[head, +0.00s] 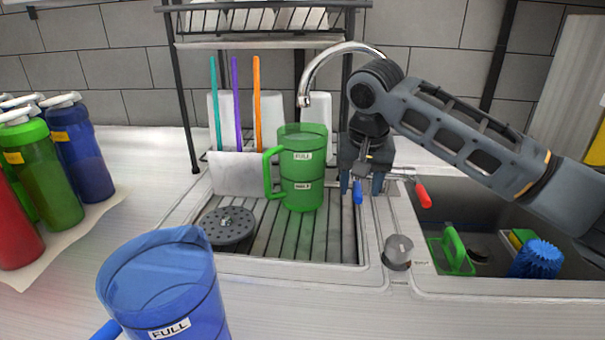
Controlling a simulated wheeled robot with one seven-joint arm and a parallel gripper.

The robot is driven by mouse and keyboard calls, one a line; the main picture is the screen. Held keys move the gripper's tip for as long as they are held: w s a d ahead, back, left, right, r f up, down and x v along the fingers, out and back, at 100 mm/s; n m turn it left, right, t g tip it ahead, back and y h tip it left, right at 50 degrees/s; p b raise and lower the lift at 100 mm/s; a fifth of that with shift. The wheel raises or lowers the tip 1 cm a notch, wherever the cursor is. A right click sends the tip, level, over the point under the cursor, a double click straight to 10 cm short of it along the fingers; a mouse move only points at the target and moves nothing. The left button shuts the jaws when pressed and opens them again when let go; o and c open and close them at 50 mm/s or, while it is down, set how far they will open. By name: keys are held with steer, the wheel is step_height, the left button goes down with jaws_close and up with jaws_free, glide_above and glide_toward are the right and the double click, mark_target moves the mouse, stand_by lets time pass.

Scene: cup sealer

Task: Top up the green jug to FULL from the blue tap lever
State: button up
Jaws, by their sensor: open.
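The green jug (302,172) stands upright on the ribbed drainboard, its handle to the left. It has a FULL label near the top and a second label lower down; I cannot clearly tell its water level. The curved tap's spout (304,100) hangs over the jug's mouth, and I see no clear stream. The blue tap lever (358,191) points down, right of the jug. My gripper (361,186) is open and points down, with the blue lever showing between its fingers. I cannot tell whether they touch. The red tap lever (423,195) is to its right.
A blue jug (165,290) marked FULL stands at the front left. Several bottles (75,150) stand at the far left. A drain cover (226,226) lies on the drainboard. A dish rack (185,100) stands behind. The sink at right holds a green brush (453,250) and a blue scrubber (540,258).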

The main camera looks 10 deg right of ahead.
steer(key=p+v, duration=0.2)
steer(key=w+p+v, duration=0.1)
steer(key=p+v, duration=0.4)
steer(key=v, duration=0.1)
steer(key=shift+w+d+r, duration=0.15)
steer(key=shift+w+d, duration=0.1)
steer(key=shift+w, duration=0.15)
